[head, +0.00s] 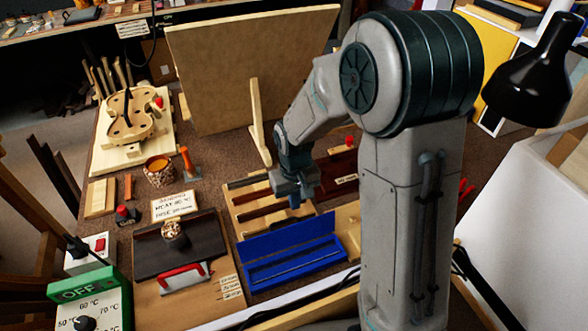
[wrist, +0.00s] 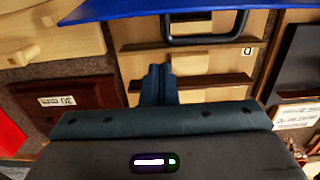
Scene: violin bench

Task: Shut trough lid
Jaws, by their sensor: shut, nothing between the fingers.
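The blue trough (head: 298,264) lies near the front of the bench in the head view, its long hollow facing up. Its blue lid (head: 286,236) stands raised along the far side, so the trough is open. In the wrist view the lid (wrist: 180,8) crosses the top edge, with a dark loop handle (wrist: 205,41) beside it. My gripper (head: 294,201) is just beyond the lid, above the wooden rack, and looks apart from the lid. In the wrist view my gripper's fingers (wrist: 159,72) are together and empty. The fingertips are small in the head view.
A wooden rack (head: 240,193) with dark strips lies behind the trough. A large upright board (head: 250,70) stands behind. My arm hides the bench's right part.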

